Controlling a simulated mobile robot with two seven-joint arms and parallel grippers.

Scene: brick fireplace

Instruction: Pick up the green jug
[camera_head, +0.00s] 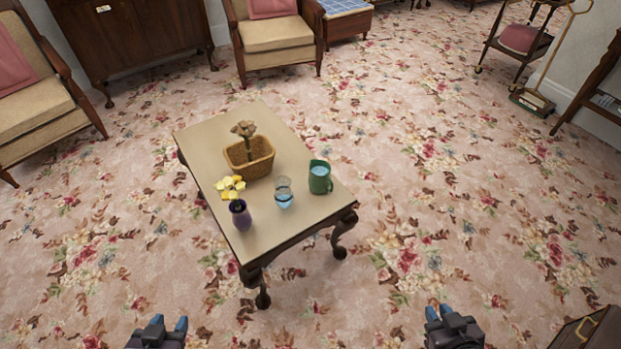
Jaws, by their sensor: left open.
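A green jug (320,178) with a handle on its right side stands upright near the right edge of a low wooden table (290,232). Something pale blue shows inside its top. My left gripper (169,322) is at the bottom of the view, left of centre, open and empty, over the carpet and apart from the table. My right gripper (438,312) is at the bottom right, its two fingertips apart and nothing between them. Both grippers are well away from the jug.
On the table, a glass with blue liquid (284,193) stands just left of the jug. A purple vase with yellow flowers (240,216) and a wicker basket (257,167) stand further left. Armchairs (272,36) stand at the back. Open carpet (430,180) lies right of the table.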

